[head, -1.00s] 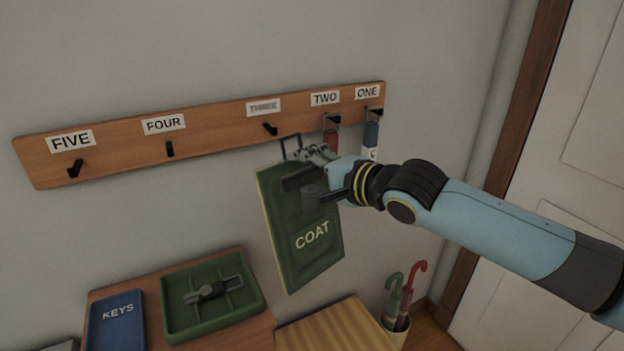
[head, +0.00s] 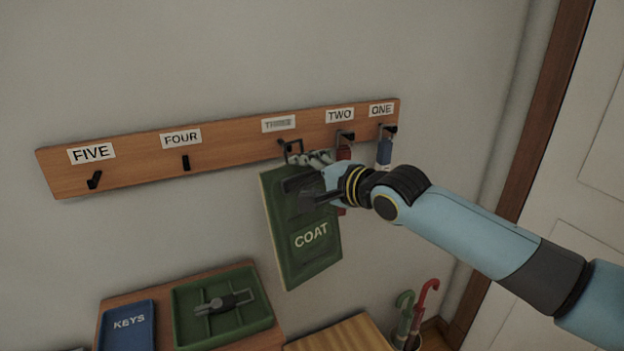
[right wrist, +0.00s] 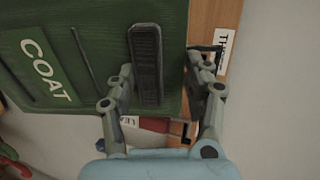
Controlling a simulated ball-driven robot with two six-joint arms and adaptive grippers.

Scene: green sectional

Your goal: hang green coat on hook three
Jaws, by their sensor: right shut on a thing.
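The green coat (head: 306,258) is a flat board-like piece with a white COAT label and a dark wire loop at its top. My right gripper (head: 303,186) is shut on the coat near its top and holds it upright in front of the wall. Hook three (head: 283,143) is on the wooden rail under a blurred THREE label (head: 278,124). The coat's loop is right at this hook in the head view; I cannot tell whether it is over it. The coat also fills the upper left of the right wrist view (right wrist: 85,75). My left gripper is not in view.
The wooden rail (head: 230,150) has empty hooks four (head: 185,162) and five (head: 94,180). A red item (head: 344,151) hangs at hook two, a blue one (head: 384,152) at hook one. Below are a blue KEYS tray (head: 127,326), a green tray (head: 190,332) and umbrellas (head: 417,310).

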